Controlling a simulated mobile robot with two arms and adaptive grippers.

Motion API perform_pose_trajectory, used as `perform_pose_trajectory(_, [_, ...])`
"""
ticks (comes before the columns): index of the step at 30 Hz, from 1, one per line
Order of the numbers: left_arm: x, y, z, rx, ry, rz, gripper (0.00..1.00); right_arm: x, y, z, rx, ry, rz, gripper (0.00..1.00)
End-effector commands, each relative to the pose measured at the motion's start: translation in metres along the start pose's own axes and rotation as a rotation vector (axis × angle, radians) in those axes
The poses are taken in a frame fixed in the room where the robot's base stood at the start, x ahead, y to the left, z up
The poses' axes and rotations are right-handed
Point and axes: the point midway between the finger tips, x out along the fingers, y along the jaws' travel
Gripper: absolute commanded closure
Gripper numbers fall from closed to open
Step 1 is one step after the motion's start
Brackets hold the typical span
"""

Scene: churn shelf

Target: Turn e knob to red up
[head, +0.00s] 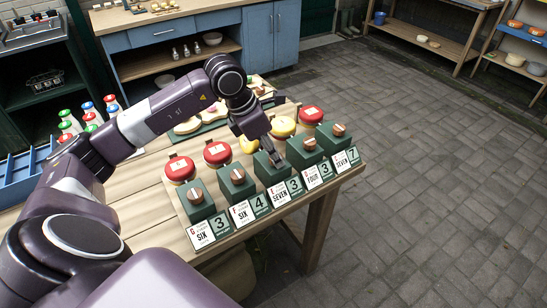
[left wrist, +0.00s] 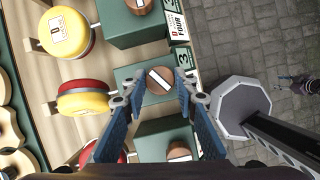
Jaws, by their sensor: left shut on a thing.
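The e knob (left wrist: 160,80) is a round brown knob with a white stripe, on the middle green box (head: 268,172) of a row. In the left wrist view my left gripper (left wrist: 160,98) has its two blue-padded fingers closed on either side of it. In the head view the gripper (head: 279,160) comes down onto that box and hides the knob. The disc behind that box (head: 247,145) shows a yellow face, partly hidden by my arm. In the left wrist view the same disc (left wrist: 82,96) shows yellow with a dark red edge.
Neighbouring knobs stand close on both sides, the F knob (head: 237,175) and the D knob (head: 308,142). Their discs are red (head: 217,153) and yellow (head: 284,127). Number cards line the front of the wooden table (head: 155,222). Bottles (head: 88,112) stand at the left.

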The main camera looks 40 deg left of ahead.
Motion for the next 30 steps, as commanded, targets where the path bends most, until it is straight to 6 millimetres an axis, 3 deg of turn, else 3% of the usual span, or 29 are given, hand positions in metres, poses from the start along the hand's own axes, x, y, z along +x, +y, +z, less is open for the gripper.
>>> perform_pose_trajectory(12, [0.001,-0.002,0.002,-0.363,-0.006,0.155,0.98,0.027,0.000,0.002,0.000,0.000,0.001,0.56])
perform_pose_trajectory(30, [0.000,-0.004,0.004,-0.814,-0.005,0.337,0.98,0.046,0.002,0.004,-0.001,0.000,0.003,0.56])
